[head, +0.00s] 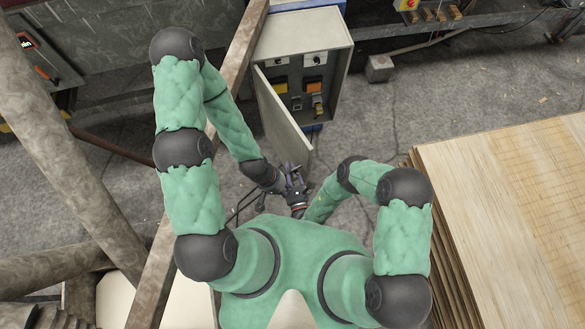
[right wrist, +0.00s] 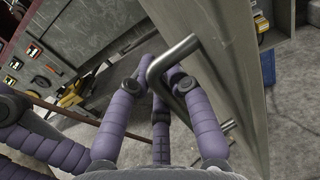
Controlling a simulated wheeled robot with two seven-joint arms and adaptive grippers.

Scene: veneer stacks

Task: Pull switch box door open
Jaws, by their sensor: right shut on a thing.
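The grey switch box (head: 325,53) stands at the top middle of the head view. Its door (head: 284,117) is swung partly out, and switches and coloured parts show inside. In the right wrist view, a bent metal bar handle (right wrist: 172,62) stands out from the door face (right wrist: 222,55). My right gripper (head: 291,171) is at the door's near end, shut on the handle; its exact contact is hard to see. My left gripper (head: 289,191) is just below it, close to it. The two overlap in the head view, so its fingers are not clear.
A stack of veneer sheets (head: 500,180) lies at the right. A brown beam (head: 230,90) runs just left of the box. A large pipe (head: 75,130) stands at the far left. A small grey block (head: 379,68) is on the floor.

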